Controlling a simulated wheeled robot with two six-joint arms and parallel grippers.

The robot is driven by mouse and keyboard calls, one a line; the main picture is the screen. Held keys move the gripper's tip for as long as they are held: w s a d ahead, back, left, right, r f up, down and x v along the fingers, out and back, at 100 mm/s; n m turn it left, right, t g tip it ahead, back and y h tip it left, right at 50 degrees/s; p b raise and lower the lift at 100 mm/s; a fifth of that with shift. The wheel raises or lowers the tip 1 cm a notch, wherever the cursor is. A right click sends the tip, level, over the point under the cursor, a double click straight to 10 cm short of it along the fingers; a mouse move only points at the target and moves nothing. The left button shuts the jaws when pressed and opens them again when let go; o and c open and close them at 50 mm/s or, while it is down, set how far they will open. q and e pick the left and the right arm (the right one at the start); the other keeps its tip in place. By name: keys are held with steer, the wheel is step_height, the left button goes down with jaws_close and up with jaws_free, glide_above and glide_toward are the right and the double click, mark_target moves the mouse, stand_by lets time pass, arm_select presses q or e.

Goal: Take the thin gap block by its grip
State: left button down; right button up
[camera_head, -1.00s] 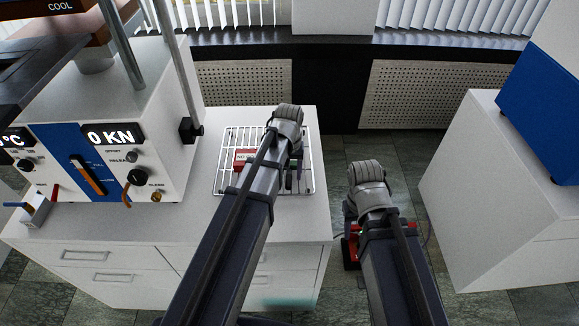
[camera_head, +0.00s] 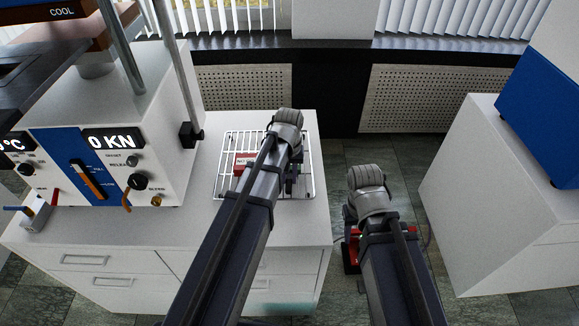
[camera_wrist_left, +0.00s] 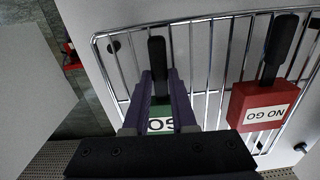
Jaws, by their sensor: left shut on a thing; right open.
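A green block (camera_wrist_left: 160,124) with a "GO" label and an upright black grip (camera_wrist_left: 157,55) is on the wire rack in the left wrist view. My left gripper (camera_wrist_left: 161,82) is around that grip with a finger on each side, shut on it. In the head view my left wrist hides most of this block. A red block labelled "NO GO" (camera_wrist_left: 264,107) with its own black grip stands beside it; it also shows in the head view (camera_head: 243,163). My right gripper (camera_head: 366,205) is open, away from the rack, its fingertips mostly hidden by the arm.
The wire rack (camera_head: 228,185) lies on the white cabinet top (camera_head: 200,222). A press with a "0 KN" display (camera_head: 110,139) stands to its left. A white cabinet (camera_head: 480,220) with a blue machine is at the right. A red object (camera_head: 351,256) is partly hidden below my right arm.

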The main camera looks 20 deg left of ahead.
mark_target(289, 179)
arm_select(q)
steer(key=shift+r, duration=0.1)
step_height(289, 179, up, 10)
steer(key=p, duration=1)
